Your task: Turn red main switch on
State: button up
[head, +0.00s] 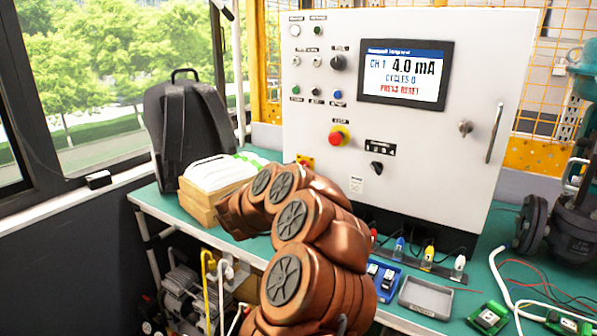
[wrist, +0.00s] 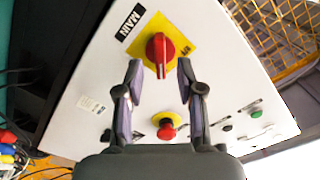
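The red main switch (wrist: 160,47) is a knob on a yellow plate beside a black MAIN label (wrist: 130,22) in the wrist view. Its raised grip runs roughly up and down in that picture. In the head view, only a small part of its plate (head: 304,160) shows at the panel's lower left, above my arm. My gripper (wrist: 158,66) is open, with one finger on each side of the knob's lower end. Gaps show between fingers and knob; I cannot tell how deep the tips reach. My gripper is hidden behind my arm in the head view.
A red emergency stop (head: 338,136) on yellow sits close by; in the wrist view it (wrist: 167,130) shows between the fingers. The grey cabinet (head: 440,190) has a screen (head: 404,74) reading 4.0 mA, PRESS RESET. A backpack (head: 185,130) and wooden box (head: 205,195) stand left on the bench.

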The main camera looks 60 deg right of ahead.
jog(key=a, duration=0.9)
jog(key=shift+s+a, duration=0.2)
jog(key=shift+a, duration=0.1)
jog(key=shift+w, duration=0.1)
